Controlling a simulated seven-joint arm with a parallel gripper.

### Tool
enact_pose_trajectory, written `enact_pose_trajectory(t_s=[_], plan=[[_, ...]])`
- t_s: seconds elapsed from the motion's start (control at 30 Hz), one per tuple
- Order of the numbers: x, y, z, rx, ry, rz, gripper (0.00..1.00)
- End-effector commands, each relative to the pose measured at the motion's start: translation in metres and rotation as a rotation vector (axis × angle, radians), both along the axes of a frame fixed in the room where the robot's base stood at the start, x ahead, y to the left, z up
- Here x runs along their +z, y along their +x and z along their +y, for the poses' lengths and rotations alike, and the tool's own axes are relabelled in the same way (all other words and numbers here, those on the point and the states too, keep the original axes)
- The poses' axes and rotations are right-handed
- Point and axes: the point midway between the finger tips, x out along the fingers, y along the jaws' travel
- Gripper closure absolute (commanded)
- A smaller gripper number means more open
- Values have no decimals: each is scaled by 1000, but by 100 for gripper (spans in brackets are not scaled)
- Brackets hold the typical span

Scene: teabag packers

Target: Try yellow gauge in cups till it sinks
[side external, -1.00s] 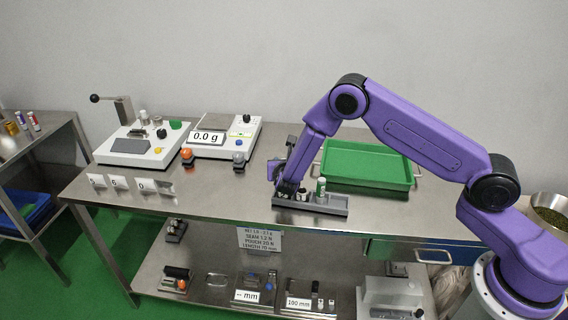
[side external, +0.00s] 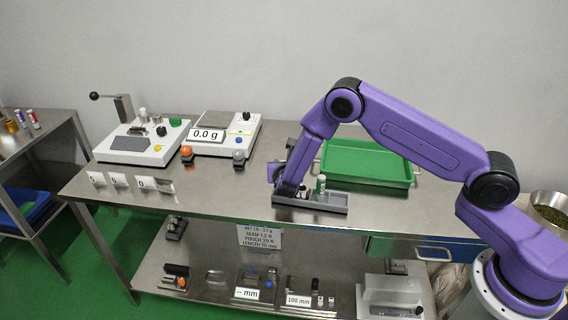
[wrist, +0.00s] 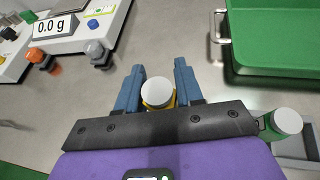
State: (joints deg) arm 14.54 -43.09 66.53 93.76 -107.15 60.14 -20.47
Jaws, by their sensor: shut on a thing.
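The yellow gauge (wrist: 158,104) shows in the wrist view as a round white top with a yellow body beneath, between my gripper's (wrist: 159,68) two blue fingers. My gripper is shut on it. In the side view my gripper (side external: 284,191) is low at the left end of a grey tray (side external: 325,207), and the yellow gauge cannot be made out there. A green gauge with a white top (side external: 321,184) stands upright in the tray, right of my gripper; it also shows in the wrist view (wrist: 286,122). I cannot make out the cups clearly.
A green tray (side external: 366,163) with metal handles lies behind the grey tray. A scale reading 0.0 g (side external: 205,135) and a white lever device (side external: 128,150) stand at the back left. Orange (side external: 187,154) and grey (side external: 239,158) knobbed pieces stand before the scale.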

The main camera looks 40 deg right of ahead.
Motion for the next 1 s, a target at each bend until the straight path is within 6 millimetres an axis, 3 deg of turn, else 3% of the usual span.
enact_pose_trajectory(t_s=[0.77,0.8,0.87,1.0], plan=[[-16,0,0,1,0,-2,98],[-16,0,0,1,0,-2,57],[-16,0,0,1,0,-2,38],[-16,0,0,1,0,-2,34]])
